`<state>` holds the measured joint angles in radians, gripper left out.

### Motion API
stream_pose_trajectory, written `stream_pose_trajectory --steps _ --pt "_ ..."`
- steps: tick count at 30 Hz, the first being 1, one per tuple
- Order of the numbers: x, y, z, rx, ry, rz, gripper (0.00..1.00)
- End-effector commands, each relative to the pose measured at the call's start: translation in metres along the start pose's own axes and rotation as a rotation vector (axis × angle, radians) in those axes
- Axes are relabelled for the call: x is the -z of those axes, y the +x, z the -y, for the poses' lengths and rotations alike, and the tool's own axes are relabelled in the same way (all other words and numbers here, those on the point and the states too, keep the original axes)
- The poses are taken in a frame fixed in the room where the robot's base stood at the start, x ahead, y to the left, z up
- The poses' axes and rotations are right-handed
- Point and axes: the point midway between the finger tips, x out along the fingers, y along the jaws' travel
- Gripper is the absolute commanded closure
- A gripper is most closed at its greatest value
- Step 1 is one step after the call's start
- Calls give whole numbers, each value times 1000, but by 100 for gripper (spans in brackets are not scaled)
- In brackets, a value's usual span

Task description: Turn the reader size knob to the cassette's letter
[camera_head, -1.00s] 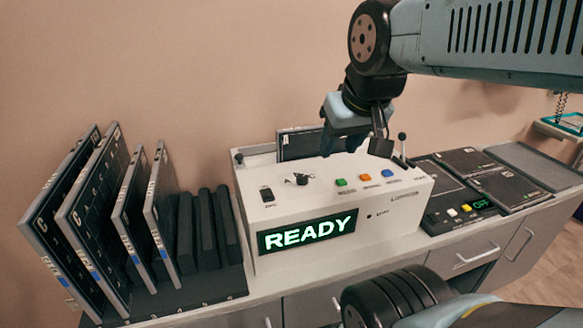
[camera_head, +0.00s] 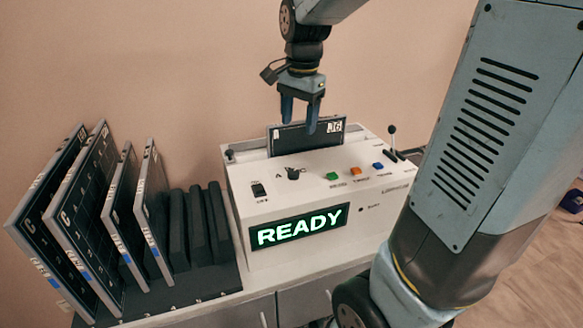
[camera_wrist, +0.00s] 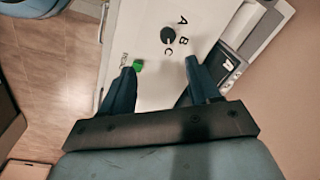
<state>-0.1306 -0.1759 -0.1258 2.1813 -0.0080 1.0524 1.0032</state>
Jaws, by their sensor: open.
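The size knob (camera_head: 293,173) is a small dark dial on top of the white reader (camera_head: 240,205). In the wrist view the knob (camera_wrist: 168,36) has the letters A, B and C beside it. I cannot tell for certain which letter it points to. A dark cassette (camera_head: 290,142) stands in the slot at the back of the reader. Its white label (camera_head: 334,127) is too small to read surely.
The reader's display (camera_head: 298,227) shows READY. A lever (camera_head: 391,132) stands at the back right. Several upright plates (camera_head: 90,215) fill a rack at left. My arm covers the right side.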

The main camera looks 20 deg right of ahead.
Motion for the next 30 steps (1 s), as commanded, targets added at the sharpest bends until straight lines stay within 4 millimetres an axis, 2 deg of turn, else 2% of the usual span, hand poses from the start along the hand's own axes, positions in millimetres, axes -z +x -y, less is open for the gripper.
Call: stream_pose_trajectory --steps 1,6,14,30 --pt "4 6 8 -21 45 9 39" --pt "13 19 23 -66 167 22 39" --pt "15 33 28 -83 211 25 39" --pt "12 122 20 -84 210 26 39"
